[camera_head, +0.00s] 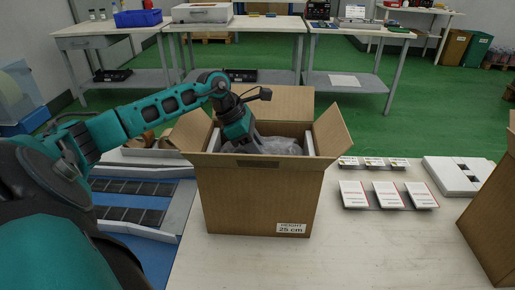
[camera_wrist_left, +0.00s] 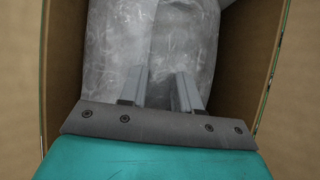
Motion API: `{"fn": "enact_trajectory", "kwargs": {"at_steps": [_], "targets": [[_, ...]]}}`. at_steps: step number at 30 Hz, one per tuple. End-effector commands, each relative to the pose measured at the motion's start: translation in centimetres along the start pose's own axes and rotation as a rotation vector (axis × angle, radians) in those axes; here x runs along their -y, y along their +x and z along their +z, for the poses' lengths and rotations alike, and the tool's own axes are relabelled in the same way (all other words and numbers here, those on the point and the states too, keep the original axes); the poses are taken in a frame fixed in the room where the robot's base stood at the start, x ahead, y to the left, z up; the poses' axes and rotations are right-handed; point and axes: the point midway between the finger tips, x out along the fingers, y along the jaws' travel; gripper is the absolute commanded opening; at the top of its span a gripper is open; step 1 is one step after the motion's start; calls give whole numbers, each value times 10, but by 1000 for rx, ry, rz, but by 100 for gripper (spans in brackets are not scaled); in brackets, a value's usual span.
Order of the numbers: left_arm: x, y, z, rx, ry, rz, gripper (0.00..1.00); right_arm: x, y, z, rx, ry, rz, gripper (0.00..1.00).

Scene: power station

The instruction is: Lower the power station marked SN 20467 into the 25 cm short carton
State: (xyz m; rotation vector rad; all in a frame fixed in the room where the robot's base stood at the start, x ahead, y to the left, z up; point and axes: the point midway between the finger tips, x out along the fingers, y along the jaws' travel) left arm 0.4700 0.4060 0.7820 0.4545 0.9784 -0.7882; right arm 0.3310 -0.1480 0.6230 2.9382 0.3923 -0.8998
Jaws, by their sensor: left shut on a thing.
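The carton (camera_head: 255,205) labelled "HEIGHT 25 cm" stands open on the table, its flaps spread. My left arm reaches into it from above, and my left gripper (camera_wrist_left: 160,92) is inside, shut on a translucent plastic-wrapped item (camera_wrist_left: 120,40). The wrapped item also shows inside the carton in the head view (camera_head: 275,146). In the left wrist view the carton's brown walls stand on both sides of it. The marking SN 20467 is not readable, and how deep the item sits cannot be told. My right gripper is not in view.
White cards with red print (camera_head: 383,195) lie right of the carton, with small items behind them. A white foam piece (camera_head: 457,176) and another carton (camera_head: 492,225) are further right. A conveyor (camera_head: 130,205) runs on the left.

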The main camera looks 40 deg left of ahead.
Motion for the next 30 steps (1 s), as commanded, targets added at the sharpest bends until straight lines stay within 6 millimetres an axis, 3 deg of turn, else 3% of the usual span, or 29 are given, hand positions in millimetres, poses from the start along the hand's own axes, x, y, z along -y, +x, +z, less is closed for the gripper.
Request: {"fn": "enact_trajectory", "kwargs": {"at_steps": [4, 5, 13, 21, 30], "targets": [[-2, -5, 5, 12, 4, 11, 0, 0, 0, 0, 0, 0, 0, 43], [-2, -5, 5, 12, 4, 11, 34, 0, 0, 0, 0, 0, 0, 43], [-1, -2, 2, 5, 2, 4, 60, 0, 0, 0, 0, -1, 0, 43], [2, 4, -4, -10, -3, -8, 62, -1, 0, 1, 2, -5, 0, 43], [0, -20, 11, -4, 1, -1, 62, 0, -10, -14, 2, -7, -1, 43]]}}
